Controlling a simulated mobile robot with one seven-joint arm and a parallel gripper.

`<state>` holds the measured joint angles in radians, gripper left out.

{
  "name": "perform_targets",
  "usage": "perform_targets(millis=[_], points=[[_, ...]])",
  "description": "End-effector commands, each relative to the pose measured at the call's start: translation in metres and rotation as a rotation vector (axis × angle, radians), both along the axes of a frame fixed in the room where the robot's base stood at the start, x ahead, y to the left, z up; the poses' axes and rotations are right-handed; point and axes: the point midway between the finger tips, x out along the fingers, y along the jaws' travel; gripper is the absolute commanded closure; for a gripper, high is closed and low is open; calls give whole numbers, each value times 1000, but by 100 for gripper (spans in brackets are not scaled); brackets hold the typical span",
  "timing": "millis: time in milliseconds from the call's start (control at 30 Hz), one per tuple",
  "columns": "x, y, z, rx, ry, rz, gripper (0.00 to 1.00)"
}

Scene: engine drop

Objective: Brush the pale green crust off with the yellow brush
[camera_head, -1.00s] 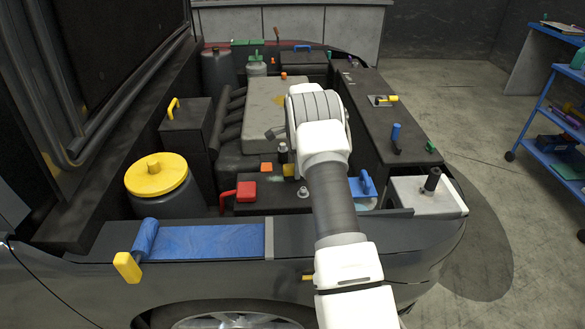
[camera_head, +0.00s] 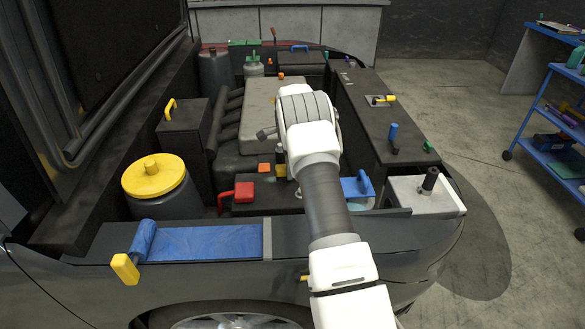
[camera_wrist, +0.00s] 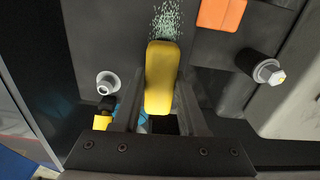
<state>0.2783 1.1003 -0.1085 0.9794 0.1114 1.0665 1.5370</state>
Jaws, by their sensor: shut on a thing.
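The yellow brush (camera_wrist: 161,85) is gripped between the two fingers of my gripper (camera_wrist: 161,74) in the wrist view. The pale green crust (camera_wrist: 168,18) is a speckled patch on a dark surface at the top of that view. The brush's far end overlaps the lower part of the patch in the picture; I cannot tell whether its bristles touch it. In the head view a small yellow part (camera_head: 281,171), probably the brush, shows beside the orange block (camera_head: 264,168). My arm hides the crust and most of the gripper there.
Silver posts stand left (camera_wrist: 108,83) and right (camera_wrist: 266,69) of the brush in the wrist view. A red-capped part (camera_head: 244,191) and a blue handle (camera_head: 358,185) lie near the work spot.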

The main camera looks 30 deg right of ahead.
Motion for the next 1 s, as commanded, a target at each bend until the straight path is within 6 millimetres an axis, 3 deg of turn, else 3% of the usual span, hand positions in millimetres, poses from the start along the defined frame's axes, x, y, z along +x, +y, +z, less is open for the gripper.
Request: perform_targets(millis=[1000], points=[[18, 43, 0, 0, 0, 1, 100]])
